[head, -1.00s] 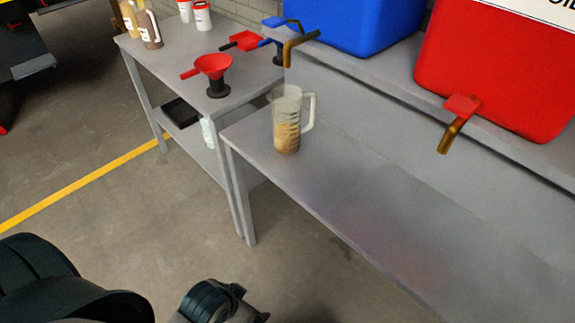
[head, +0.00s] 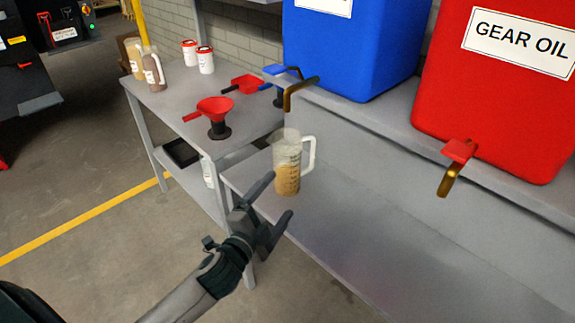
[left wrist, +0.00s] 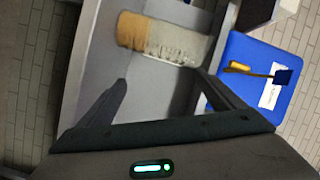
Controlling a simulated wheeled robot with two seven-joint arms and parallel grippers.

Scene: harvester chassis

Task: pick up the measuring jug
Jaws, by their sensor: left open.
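The measuring jug (head: 287,172) is clear, with a pale handle on its right side and brownish liquid in its lower part. It stands upright on the grey bench (head: 350,232), near the left end. My left gripper (head: 281,197) is open and empty, just in front of the jug in the head view, with its fingers pointing towards it. In the left wrist view the jug (left wrist: 160,38) lies beyond the two spread fingertips (left wrist: 162,80), not between them. My right gripper is not in view.
A blue container (head: 350,50) and a red gear oil container (head: 490,100) with brass taps stand on the raised shelf behind. A side table (head: 165,105) at left holds a red funnel (head: 215,108), bottles and white tubs. The bench's right part is clear.

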